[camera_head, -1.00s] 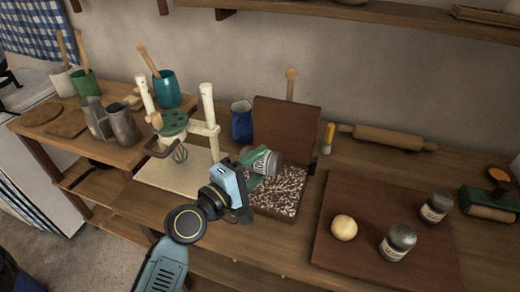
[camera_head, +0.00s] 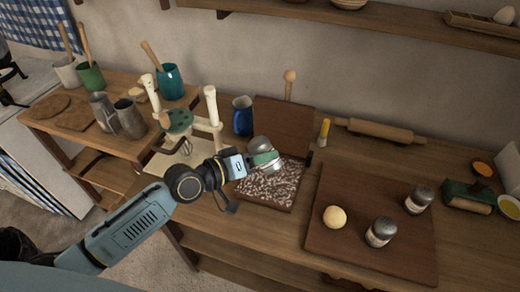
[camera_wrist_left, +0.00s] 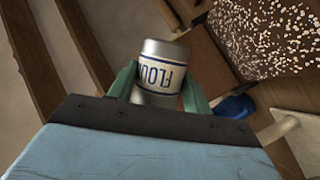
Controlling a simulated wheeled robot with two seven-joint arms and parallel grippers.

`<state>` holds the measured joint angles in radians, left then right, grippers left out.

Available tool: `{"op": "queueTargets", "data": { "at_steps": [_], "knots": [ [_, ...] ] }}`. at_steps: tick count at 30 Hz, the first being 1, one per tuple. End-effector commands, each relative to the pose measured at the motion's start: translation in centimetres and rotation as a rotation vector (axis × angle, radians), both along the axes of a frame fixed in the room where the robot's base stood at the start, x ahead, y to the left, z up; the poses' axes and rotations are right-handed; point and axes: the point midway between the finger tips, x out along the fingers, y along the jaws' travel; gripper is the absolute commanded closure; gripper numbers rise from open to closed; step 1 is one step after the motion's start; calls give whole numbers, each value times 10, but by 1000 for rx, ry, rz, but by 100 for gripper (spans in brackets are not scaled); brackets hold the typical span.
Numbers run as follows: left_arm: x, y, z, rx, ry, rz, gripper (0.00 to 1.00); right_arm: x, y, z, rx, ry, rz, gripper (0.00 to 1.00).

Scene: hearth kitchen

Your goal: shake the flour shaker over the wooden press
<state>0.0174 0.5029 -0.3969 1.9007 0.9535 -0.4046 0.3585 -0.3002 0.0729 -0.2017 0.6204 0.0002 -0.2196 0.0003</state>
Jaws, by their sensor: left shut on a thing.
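My left gripper (camera_head: 262,162) is shut on the flour shaker (camera_head: 261,145), a grey metal can with a pale label. In the left wrist view the flour shaker (camera_wrist_left: 160,72) sits between the two green fingers, and its label reads upside down. The wooden press (camera_head: 285,118) stands open with its lid upright at the back. Its lower plate (camera_head: 268,190) is covered with white specks of flour; these also show in the wrist view (camera_wrist_left: 268,35). The shaker is above the back left part of that plate, tilted. My right gripper is not in view.
A dark board (camera_head: 330,245) on the right holds a dough ball (camera_head: 335,217) and two other shakers (camera_head: 381,232). A blue jug (camera_head: 242,116) stands behind, and a rolling pin (camera_head: 380,131) lies at the back right.

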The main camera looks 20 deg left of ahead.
Motion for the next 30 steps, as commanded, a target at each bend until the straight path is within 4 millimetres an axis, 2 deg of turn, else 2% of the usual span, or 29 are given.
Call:
{"op": "queueTargets", "data": {
  "at_steps": [1,8,18,30],
  "knots": [
    [0,-1,9,57,-25,1,76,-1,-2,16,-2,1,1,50],
    [-1,-2,9,345,-160,2,76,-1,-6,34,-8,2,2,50],
    [-1,-2,8,674,-312,2,76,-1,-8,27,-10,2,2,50],
    [-1,-2,10,746,-343,2,76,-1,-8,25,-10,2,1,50]
  ]
}}
